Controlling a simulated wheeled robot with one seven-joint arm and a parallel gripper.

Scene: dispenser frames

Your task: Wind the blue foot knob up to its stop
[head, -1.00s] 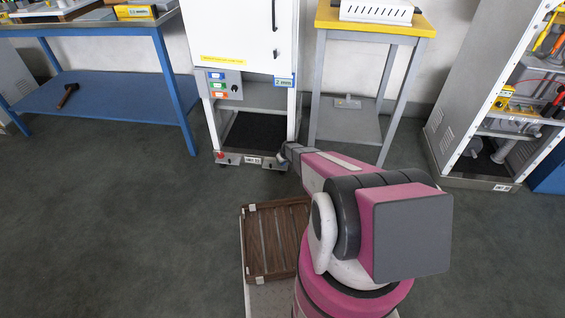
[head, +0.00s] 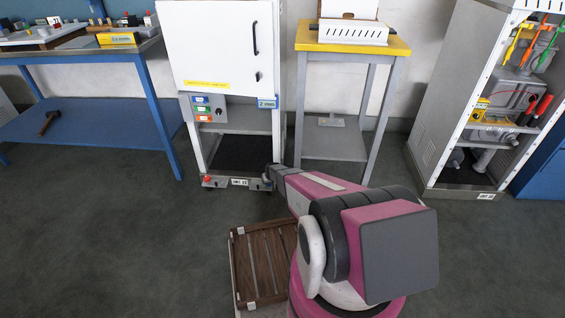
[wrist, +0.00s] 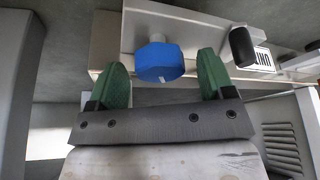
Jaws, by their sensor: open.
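The blue foot knob (wrist: 158,62) is a faceted blue knob with a small pale mark on its near edge, under a pale bracket in the wrist view. My gripper (wrist: 161,64) has two green fingers spread wide, one on each side of the knob. Gaps show between the knob and both fingers, and nothing is held. In the head view the end of my arm is low at the right front foot of the white cabinet (head: 218,45). The blue knob is hidden there behind my arm.
A black rounded part (wrist: 243,46) and a white unit label (wrist: 263,58) are close to the right finger. A red knob (head: 208,180) sits at the cabinet's left foot. A yellow-topped table (head: 350,40) stands right of the cabinet.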

